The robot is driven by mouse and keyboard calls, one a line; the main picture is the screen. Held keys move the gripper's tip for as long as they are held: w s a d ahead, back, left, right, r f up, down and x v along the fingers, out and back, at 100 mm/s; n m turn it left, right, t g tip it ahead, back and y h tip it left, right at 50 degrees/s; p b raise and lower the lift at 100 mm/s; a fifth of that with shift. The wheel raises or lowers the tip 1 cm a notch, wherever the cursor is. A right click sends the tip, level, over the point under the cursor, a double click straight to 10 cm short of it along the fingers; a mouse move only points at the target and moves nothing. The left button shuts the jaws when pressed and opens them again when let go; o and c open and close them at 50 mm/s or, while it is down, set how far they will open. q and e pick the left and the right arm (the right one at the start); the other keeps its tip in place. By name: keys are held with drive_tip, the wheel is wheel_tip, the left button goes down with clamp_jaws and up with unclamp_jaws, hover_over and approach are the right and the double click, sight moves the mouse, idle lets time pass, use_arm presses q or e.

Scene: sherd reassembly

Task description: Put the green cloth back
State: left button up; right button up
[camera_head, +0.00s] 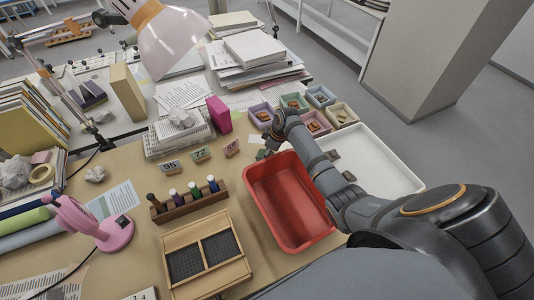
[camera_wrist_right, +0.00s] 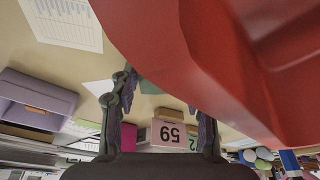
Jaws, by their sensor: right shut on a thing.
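My right gripper (camera_head: 266,150) is low over the table, beyond the far end of the red tub (camera_head: 253,212). In the right wrist view its two fingers (camera_wrist_right: 163,105) stand apart, with a small patch of green cloth (camera_wrist_right: 150,87) between them. The gripper is shut on this cloth. The tub wall (camera_wrist_right: 230,60) fills the upper right of that view and hides part of the cloth and the right fingertip. In the head view the cloth shows only as a small green bit by the fingertips. My left gripper is out of view.
The number tag 59 (camera_head: 232,147) stands just left of the gripper. Small coloured trays (camera_head: 262,113) with sherds are behind it. A white tray (camera_head: 385,155) lies right of my forearm. A bottle rack (camera_head: 190,206) and sieve box (camera_head: 205,257) stand left of the tub.

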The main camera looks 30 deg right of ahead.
drive_tip(key=shift+f, duration=0.1)
drive_tip(key=o, duration=1.1)
drive_tip(key=v, duration=1.2)
